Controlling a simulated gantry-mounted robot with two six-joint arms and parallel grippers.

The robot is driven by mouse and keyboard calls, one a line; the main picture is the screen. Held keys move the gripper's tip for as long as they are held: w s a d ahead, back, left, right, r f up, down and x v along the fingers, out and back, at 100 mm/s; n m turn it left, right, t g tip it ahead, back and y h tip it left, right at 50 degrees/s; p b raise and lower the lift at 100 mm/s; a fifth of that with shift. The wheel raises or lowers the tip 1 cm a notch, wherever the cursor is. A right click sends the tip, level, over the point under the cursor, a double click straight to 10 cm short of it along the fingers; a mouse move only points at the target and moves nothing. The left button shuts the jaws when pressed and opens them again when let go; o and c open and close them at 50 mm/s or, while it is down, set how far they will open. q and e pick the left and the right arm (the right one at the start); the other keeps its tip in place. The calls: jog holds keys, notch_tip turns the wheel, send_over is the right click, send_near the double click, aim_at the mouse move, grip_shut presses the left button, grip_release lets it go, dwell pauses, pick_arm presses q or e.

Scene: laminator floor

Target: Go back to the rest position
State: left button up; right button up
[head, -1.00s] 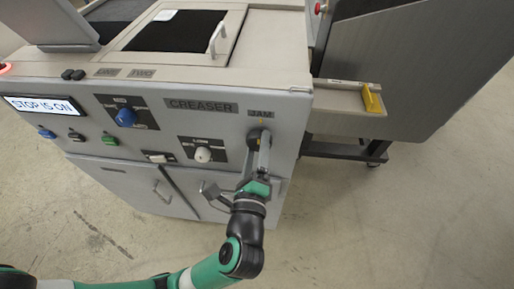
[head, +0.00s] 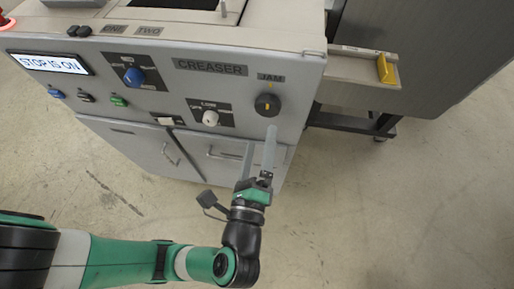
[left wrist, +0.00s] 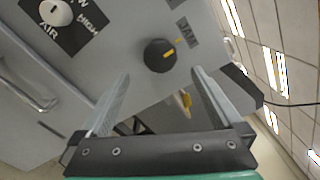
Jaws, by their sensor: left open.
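My left gripper (head: 259,148) is open and empty in the head view, in front of the grey creaser cabinet and just below the black JAM knob (head: 267,105). In the left wrist view, the two fingers of my left gripper (left wrist: 161,90) are spread apart. The black JAM knob (left wrist: 160,56) with its yellow mark shows beyond them and between them, clear of both. My right gripper is in neither view.
The creaser panel (head: 160,62) carries a lit "STOP IS ON" display (head: 48,63), a blue knob (head: 134,77), a white knob (head: 210,118) and several buttons. Cabinet doors with handles are below. A yellow piece (head: 386,69) sits on a side ledge. The floor at right is open.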

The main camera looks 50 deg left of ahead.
pick_arm(q)
jog(key=shift+v, duration=1.6)
jog(key=shift+a, duration=0.15)
